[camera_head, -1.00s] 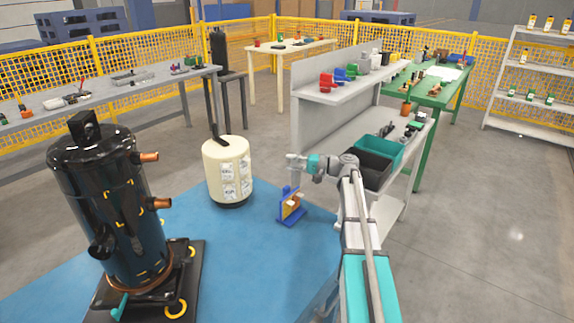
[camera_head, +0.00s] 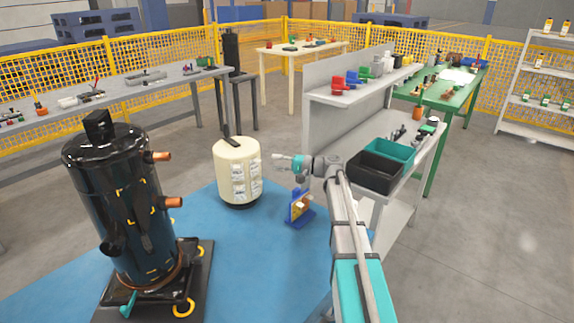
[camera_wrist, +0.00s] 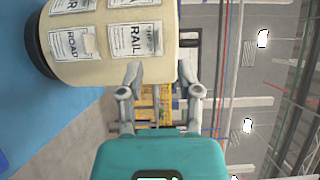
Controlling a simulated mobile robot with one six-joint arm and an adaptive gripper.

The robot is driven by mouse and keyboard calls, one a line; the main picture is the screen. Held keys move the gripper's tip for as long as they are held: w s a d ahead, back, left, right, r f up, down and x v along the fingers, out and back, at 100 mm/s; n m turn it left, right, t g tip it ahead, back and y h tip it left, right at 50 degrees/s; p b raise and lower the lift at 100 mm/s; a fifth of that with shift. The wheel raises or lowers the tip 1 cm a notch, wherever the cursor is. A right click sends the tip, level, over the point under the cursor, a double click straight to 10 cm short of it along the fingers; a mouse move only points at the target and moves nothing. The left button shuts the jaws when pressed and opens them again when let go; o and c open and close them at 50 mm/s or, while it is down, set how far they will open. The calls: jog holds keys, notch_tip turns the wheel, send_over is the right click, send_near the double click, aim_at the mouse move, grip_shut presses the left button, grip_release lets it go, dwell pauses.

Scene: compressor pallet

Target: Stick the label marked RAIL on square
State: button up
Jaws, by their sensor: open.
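The RAIL label (camera_wrist: 117,42) is white with dark print and sits on the cream cylinder (camera_wrist: 85,68), among other labels, in the wrist view. In the head view the cylinder (camera_head: 225,155) stands upright on the blue floor, its labels (camera_head: 240,183) too small to read. My gripper (camera_head: 276,162) is open and empty just right of the cylinder.
A blue stand (camera_head: 299,218) with a tan part is on the floor below my gripper. A grey workbench (camera_head: 400,205) with a black bin (camera_head: 375,172) and a teal bin (camera_head: 390,150) stands to the right. Blue floor is clear between compressor and cylinder.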

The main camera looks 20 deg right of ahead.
aim_at(257, 168)
jog(key=shift+x, duration=2.9)
jog(key=shift+c, duration=0.2)
grip_shut()
